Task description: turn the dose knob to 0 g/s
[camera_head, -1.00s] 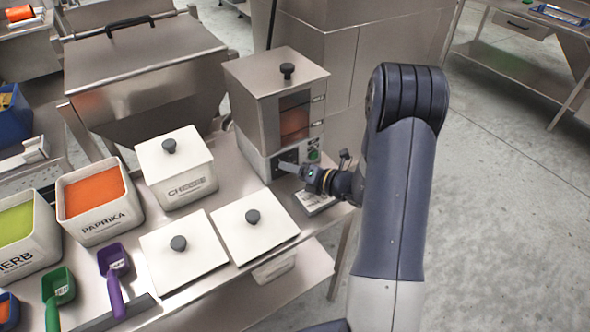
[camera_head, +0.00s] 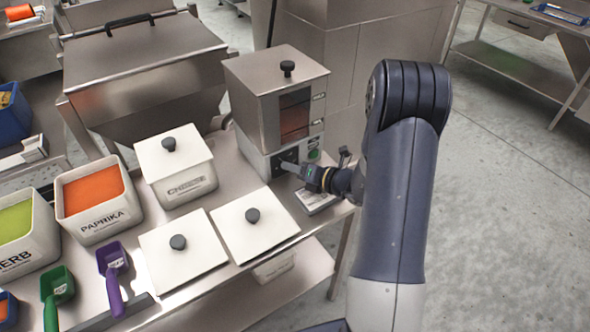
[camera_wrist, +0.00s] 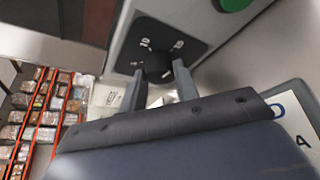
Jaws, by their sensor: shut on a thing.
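The dose knob (camera_wrist: 158,68) is a round black knob with a pale pointer mark, on a dark dial plate (camera_wrist: 150,38) with white figures in the wrist view. My gripper (camera_wrist: 160,80) is shut on the knob, one finger on each side. The pointer leans to the lower right in that view; which figure it marks I cannot tell. In the head view my gripper (camera_head: 291,168) reaches the front panel of the steel doser (camera_head: 258,98), and the knob there is too small and covered to make out.
A green button (camera_wrist: 232,3) sits beside the dial. A white lidded cheese bin (camera_head: 178,165) stands left of the doser, and a paprika bin (camera_head: 98,200) further left. A small scale-like unit (camera_head: 317,199) lies under my gripper. Floor to the right is open.

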